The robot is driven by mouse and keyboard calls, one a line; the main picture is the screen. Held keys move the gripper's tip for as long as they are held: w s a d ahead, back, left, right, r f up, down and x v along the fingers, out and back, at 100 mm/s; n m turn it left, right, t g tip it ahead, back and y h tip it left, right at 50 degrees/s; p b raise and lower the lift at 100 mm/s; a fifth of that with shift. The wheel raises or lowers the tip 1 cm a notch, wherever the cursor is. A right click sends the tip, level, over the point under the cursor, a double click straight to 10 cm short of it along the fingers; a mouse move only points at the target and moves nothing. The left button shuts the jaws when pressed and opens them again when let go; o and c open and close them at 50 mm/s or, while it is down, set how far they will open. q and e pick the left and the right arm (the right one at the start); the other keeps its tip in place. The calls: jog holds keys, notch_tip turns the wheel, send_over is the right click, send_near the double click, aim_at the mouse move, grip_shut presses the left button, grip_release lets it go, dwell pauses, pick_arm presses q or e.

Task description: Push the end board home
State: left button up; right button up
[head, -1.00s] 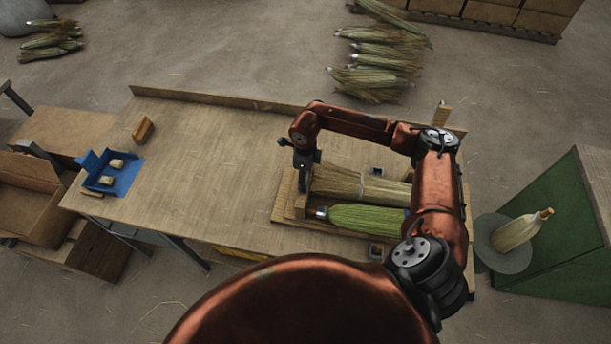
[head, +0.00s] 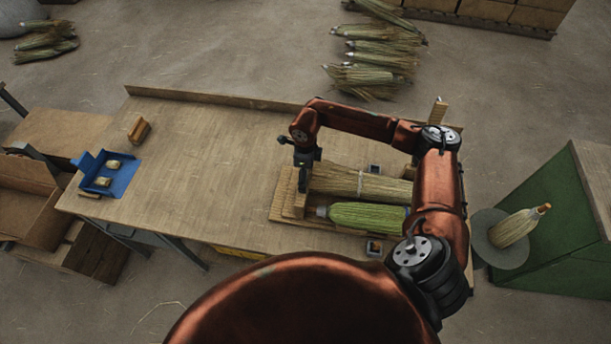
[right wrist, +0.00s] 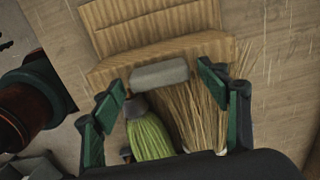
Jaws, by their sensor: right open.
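A wooden end board (head: 294,204) stands at the left end of a wooden cradle on the bench. Stepped wood, seemingly this end, fills the top of the right wrist view (right wrist: 160,52). A green broom head (head: 366,217) and a straw bundle (head: 360,184) lie side by side right of the board. My right gripper (head: 303,186) points down at the board's far part. In the right wrist view its fingers (right wrist: 168,92) are apart, with a pale grey block (right wrist: 160,76) between them. Whether they touch the wood I cannot tell. My left gripper is not in view.
A blue tray (head: 124,185) with small pieces and a wooden block (head: 139,130) are on the left of the bench (head: 205,170), whose middle is clear. A finished-looking broom (head: 517,227) rests on a round plate at right. My right arm covers the cradle's right end.

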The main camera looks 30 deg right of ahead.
notch_tip(320, 180, up, 12)
jog(key=shift+f, duration=0.15)
jog(key=shift+w+a, duration=0.1)
dwell(0.6)
